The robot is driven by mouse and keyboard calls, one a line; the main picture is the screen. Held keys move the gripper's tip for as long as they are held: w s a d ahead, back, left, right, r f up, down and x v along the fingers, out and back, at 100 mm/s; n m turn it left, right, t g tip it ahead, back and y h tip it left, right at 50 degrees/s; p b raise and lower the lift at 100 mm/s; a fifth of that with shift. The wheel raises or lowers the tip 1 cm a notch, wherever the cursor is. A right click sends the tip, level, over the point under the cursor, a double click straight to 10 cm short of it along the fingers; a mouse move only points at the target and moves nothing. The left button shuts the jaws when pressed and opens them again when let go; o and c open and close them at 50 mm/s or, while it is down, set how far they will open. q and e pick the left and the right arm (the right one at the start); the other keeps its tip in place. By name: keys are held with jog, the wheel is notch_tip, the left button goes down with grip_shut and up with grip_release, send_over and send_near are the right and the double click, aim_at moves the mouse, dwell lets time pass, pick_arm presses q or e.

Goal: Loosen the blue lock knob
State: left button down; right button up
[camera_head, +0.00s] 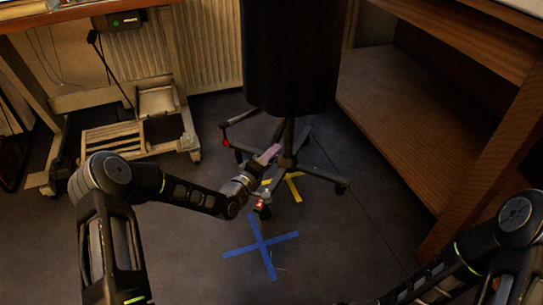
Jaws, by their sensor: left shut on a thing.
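My left gripper (270,155) reaches up from the left to the lower pole, just above the splayed legs. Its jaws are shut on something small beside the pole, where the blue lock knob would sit. I cannot make out the knob itself; the jaws hide that spot. My right gripper is out of view; only part of my right arm shows at the lower right.
A blue tape cross (262,246) and yellow tape (287,186) mark the dark floor. A wooden shelf unit (420,125) stands close on the right. A table frame with casters (140,132) and a radiator (195,50) are behind left. The front floor is clear.

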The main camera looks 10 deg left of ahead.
pick_arm(q)
jog(key=shift+n+t, duration=0.3)
jog(key=shift+n, duration=0.8)
jog(key=c, duration=0.9)
grip_release()
jog(key=shift+s+r, duration=0.1)
jog(key=p+v, duration=0.3)
jog(key=v, duration=0.4)
jog(key=shift+s+a, duration=0.1)
jog(key=shift+s, duration=0.25)
